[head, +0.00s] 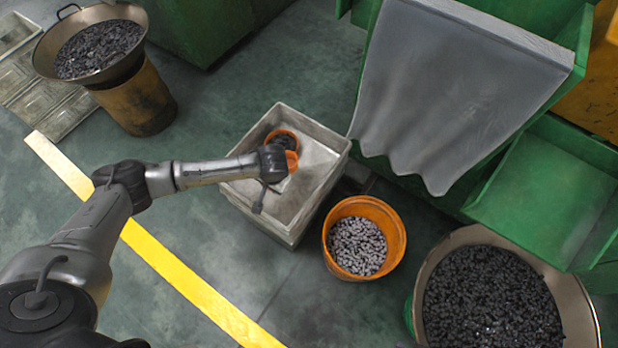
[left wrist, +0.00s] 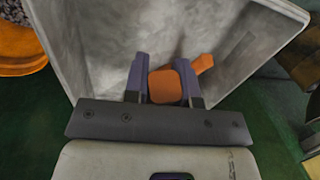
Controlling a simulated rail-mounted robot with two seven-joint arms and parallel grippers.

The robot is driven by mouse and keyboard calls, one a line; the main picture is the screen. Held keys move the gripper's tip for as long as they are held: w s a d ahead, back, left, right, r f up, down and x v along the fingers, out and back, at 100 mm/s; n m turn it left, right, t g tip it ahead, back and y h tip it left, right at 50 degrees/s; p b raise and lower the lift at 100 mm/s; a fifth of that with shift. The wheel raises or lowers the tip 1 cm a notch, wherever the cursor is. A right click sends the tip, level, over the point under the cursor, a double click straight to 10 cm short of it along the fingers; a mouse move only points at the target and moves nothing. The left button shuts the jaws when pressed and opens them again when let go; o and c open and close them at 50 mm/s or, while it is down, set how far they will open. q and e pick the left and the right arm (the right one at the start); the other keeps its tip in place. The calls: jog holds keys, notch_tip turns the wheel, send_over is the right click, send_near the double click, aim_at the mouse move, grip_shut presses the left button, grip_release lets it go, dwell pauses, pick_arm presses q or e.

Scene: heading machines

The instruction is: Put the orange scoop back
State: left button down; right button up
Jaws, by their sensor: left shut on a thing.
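The orange scoop (head: 292,159) is at my left gripper (head: 277,163), inside the outline of a grey bin (head: 300,196). In the left wrist view, the orange scoop (left wrist: 165,88) shows between the two fingers of my left gripper (left wrist: 163,70), which is shut on it. Another orange part sticks out to the right of the fingers. The arm end hides part of the scoop in the head view. The grey bin's walls (left wrist: 85,55) surround the scoop in the left wrist view; I cannot tell whether the scoop touches the bottom. My right gripper is not in view.
An orange bucket (head: 394,224) of small metal pieces stands right of the bin. A large pan (head: 577,290) of dark pieces is at lower right, another pan (head: 48,60) at upper left. A green machine (head: 540,200) stands right.

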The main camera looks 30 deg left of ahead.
pick_arm(q)
jog(key=shift+w+d+m, duration=0.25)
jog(key=shift+w+m, duration=0.35)
jog(key=shift+w, duration=0.45)
jog(key=shift+f, duration=0.25)
jog(key=shift+m, duration=0.3)
notch_tip(320, 180, down, 10)
jog(key=b, duration=0.6)
jog(key=shift+r+b, duration=0.1)
jog(key=shift+b, duration=0.25)
jog(key=c, duration=0.9)
grip_release()
jog(key=shift+c, duration=0.2)
